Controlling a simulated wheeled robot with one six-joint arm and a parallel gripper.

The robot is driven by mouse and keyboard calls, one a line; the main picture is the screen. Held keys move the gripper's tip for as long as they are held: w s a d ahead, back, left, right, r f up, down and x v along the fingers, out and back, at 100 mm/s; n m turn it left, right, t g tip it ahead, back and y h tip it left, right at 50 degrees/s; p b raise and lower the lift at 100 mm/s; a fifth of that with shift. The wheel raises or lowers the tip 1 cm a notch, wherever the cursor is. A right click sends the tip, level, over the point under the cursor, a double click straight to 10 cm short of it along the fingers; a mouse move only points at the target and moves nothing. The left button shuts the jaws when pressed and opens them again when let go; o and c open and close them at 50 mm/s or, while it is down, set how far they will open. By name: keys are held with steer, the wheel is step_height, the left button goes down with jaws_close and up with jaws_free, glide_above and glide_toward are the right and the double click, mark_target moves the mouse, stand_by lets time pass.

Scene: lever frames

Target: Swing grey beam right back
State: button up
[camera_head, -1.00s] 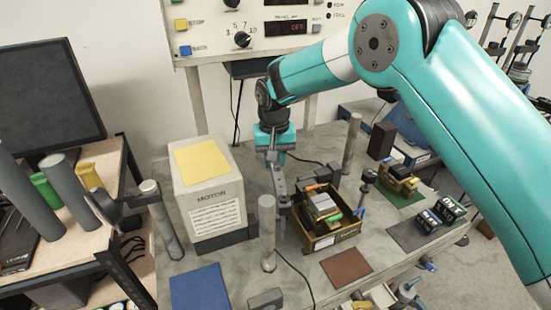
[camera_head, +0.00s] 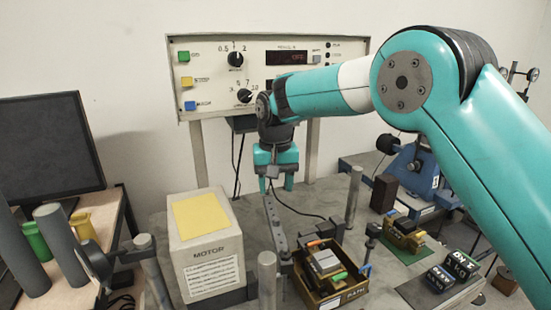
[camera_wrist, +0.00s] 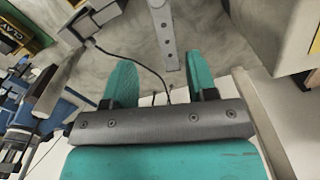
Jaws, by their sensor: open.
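The grey beam (camera_head: 277,226) is a narrow bar with a row of holes. In the head view it stands between the motor box and the brown parts tray, its far end close below my gripper (camera_head: 276,183). In the wrist view the beam (camera_wrist: 164,32) runs down from the top edge, and its end shows in the gap ahead of my gripper (camera_wrist: 161,85). The two teal fingers are apart with nothing held between them. I cannot tell how far above the beam the fingertips are.
The motor box (camera_head: 206,247) stands left of the beam, the parts tray (camera_head: 334,297) right of it. Grey posts (camera_head: 353,195) rise nearby. The control panel (camera_head: 215,58) is behind. A black cable (camera_wrist: 133,58) lies near the beam's end.

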step_height(320, 180, up, 9)
steer(key=shift+b, duration=0.35)
steer(key=s+d+r+n+y, duration=0.1)
steer(key=s+d+n, duration=0.15)
steer(key=s, duration=0.45)
steer(key=s+d+r+n, duration=0.1)
steer(key=s+d, duration=0.3)
steer(key=s, duration=0.2)
steer(key=s+d+f+n+y, duration=0.1)
steer(key=s+d+f, duration=0.1)
steer(key=s, duration=0.8)
steer(key=s+d+f+n+y, duration=0.1)
steer(key=s+f+y, duration=0.1)
steer(key=s, duration=0.9)
steer(key=shift+s+d+f+n, duration=0.15)
steer(key=shift+d+f+n, duration=0.25)
steer(key=shift+f, duration=0.5)
